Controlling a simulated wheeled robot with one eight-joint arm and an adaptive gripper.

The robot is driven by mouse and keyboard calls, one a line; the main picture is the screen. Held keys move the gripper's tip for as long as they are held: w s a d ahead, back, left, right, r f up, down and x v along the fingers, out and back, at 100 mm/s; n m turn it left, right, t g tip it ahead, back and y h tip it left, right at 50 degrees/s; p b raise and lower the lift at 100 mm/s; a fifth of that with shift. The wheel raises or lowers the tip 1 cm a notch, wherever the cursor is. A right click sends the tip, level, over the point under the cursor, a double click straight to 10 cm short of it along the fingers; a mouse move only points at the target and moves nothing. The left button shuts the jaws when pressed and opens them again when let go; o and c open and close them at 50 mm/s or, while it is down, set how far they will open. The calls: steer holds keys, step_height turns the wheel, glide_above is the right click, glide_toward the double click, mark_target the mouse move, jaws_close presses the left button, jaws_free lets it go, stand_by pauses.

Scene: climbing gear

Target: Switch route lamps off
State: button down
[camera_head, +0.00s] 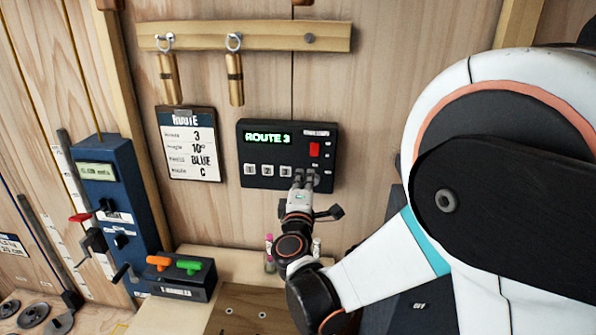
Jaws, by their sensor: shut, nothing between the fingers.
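The black route box (247,156) is fixed to the wooden wall. Its green display reads ROUTE 3. A row of pale numbered buttons (267,170) runs along its lower part, with 1, 2 and 3 readable. A red switch (314,149) sits at the right under a small label too blurred to read. My gripper (304,181) is shut and empty, with its fingertips at the box's lower right edge, just right of button 3. It hides what lies behind it there. I cannot tell whether the fingertips touch the box.
A route card (190,145) hangs left of the box. Brass cylinders (235,80) hang from a wooden rail (290,36) above. A blue unit (109,190) with levers stands left, and a black box with orange and green handles (181,280) sits below. Wall right of the box is partly clear.

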mark_target(309, 144)
steer(key=w, duration=0.4)
steer(key=w+r, duration=0.1)
steer(key=w, duration=0.3)
steer(key=w+p, duration=0.1)
steer(key=w, duration=0.3)
steer(key=shift+w+d+r, duration=0.1)
steer(key=shift+d+r, duration=0.1)
steer(key=shift+r, duration=0.1)
steer(key=shift+w, duration=0.1)
steer(key=shift+w+b, duration=0.25)
steer(key=shift+b, duration=0.25)
steer(key=shift+r, duration=0.15)
steer(key=shift+s, duration=0.1)
steer(key=shift+s+a, duration=0.1)
steer(key=shift+s, duration=0.2)
steer(key=s+r, duration=0.1)
steer(key=s, duration=1.2)
steer(key=shift+a+r+b, duration=0.2)
steer(key=shift+r+b, duration=0.1)
steer(key=shift+r, duration=0.1)
steer(key=shift+s, duration=0.15)
